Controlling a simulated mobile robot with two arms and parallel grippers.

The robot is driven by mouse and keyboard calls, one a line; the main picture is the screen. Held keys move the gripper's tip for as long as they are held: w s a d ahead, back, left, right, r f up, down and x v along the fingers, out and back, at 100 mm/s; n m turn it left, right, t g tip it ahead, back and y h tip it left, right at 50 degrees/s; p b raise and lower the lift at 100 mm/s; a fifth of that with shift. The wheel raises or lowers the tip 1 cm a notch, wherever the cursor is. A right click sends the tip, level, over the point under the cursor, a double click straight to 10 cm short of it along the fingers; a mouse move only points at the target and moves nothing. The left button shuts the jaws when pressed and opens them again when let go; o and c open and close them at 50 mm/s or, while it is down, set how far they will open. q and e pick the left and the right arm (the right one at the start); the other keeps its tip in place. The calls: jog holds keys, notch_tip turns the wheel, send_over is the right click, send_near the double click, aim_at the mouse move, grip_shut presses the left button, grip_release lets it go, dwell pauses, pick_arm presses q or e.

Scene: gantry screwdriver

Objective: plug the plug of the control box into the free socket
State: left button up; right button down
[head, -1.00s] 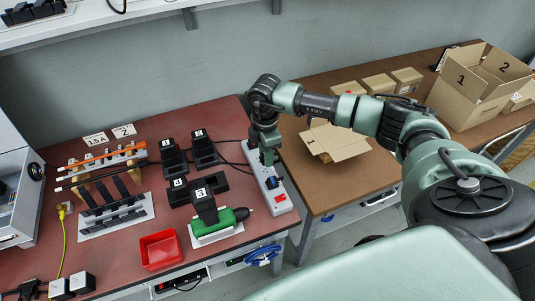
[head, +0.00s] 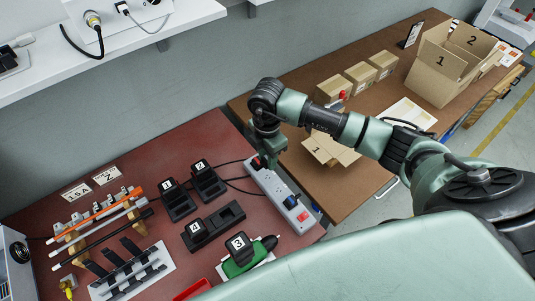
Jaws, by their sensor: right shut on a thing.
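My right gripper (head: 266,158) reaches down onto the far end of the white power strip (head: 268,181), at the right edge of the red bench. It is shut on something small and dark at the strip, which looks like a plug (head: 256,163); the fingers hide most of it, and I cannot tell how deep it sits. Bare socket faces show on the strip nearer to me. A dark plug with blue (head: 291,202) sits near the strip's red switch (head: 303,216). I cannot tell which thing is the control box. My left gripper is not in view.
Black chargers (head: 178,203) with cables stand left of the strip. A green screwdriver (head: 240,262) with battery 3 lies in front. A rack with rods (head: 95,228) stands at left. Cartons (head: 447,68) stand on the brown table (head: 300,110). A white shelf (head: 150,22) hangs above.

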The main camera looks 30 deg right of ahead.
aim_at(268, 172)
jog(key=shift+s+d+f+b, duration=0.1)
jog(key=shift+f+b, duration=0.4)
jog(key=shift+f, duration=0.35)
notch_tip(268, 172, down, 3)
jog(key=b, duration=0.2)
jog(key=shift+f+b, duration=0.15)
jog(key=shift+b, duration=0.15)
jog(key=shift+f+b, duration=0.35)
jog(key=shift+f, duration=0.2)
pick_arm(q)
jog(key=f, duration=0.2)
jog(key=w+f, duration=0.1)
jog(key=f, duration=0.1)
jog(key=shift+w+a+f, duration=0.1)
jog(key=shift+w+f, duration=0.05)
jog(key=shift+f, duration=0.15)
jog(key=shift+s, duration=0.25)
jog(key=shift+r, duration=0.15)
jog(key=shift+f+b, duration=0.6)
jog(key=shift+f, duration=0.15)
pick_arm(e)
jog(key=shift+f, duration=1.05)
